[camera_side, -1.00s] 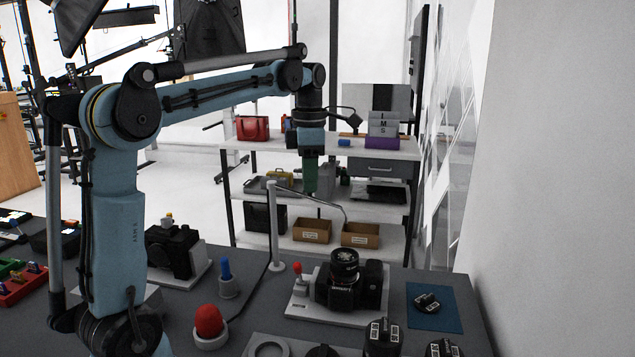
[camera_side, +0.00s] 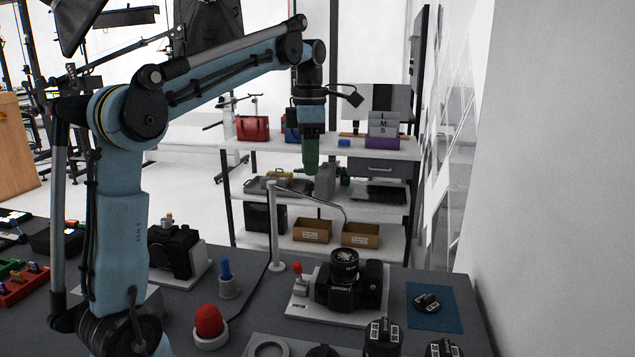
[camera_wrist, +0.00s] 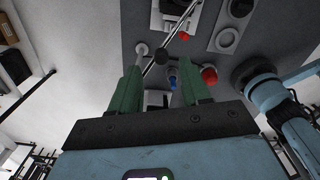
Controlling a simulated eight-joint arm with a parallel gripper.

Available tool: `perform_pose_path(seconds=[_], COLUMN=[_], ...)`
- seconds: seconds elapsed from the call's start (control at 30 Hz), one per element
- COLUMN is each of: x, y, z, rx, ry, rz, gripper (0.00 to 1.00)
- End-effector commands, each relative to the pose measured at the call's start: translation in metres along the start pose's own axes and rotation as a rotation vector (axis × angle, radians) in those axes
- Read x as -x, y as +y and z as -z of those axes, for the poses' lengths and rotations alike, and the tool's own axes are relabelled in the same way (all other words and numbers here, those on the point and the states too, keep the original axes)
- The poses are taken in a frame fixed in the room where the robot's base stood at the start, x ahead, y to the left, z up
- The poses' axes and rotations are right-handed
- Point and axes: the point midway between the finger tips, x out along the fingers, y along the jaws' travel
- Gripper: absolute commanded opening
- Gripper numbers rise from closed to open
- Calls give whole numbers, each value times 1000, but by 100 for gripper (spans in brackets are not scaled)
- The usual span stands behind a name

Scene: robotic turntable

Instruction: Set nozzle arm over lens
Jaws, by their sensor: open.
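A black camera (camera_side: 347,288) lies on a white plate with its lens (camera_side: 344,262) pointing up. The nozzle arm (camera_side: 308,198) is a thin light bar on an upright white post (camera_side: 275,228) at the left of the plate. Its bent end reaches right, above the lens in the side view. My gripper (camera_side: 310,170) has green fingers pointing down and hangs above the post and bar, apart from them. In the wrist view the green fingers of my gripper (camera_wrist: 153,80) are spread with nothing between them. The nozzle arm (camera_wrist: 180,32) also shows there, beyond the fingertips.
A red dome (camera_side: 209,321) and a blue peg (camera_side: 226,270) stand left of the post. Another camera (camera_side: 173,250) is further left. A blue mat (camera_side: 436,310) with a small black part lies right. Several black lens parts (camera_side: 382,338) stand at the front edge.

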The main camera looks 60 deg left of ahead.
Motion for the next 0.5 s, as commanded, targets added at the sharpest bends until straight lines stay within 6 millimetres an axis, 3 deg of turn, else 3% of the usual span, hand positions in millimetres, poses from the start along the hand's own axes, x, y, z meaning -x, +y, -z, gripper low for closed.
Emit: perform_pose_path(seconds=[0.2, 0.5], x=[33, 66], y=[0, 1], z=[0, -1], rx=[0, 0], ry=[0, -1], rz=[0, -1], gripper=[46, 46])
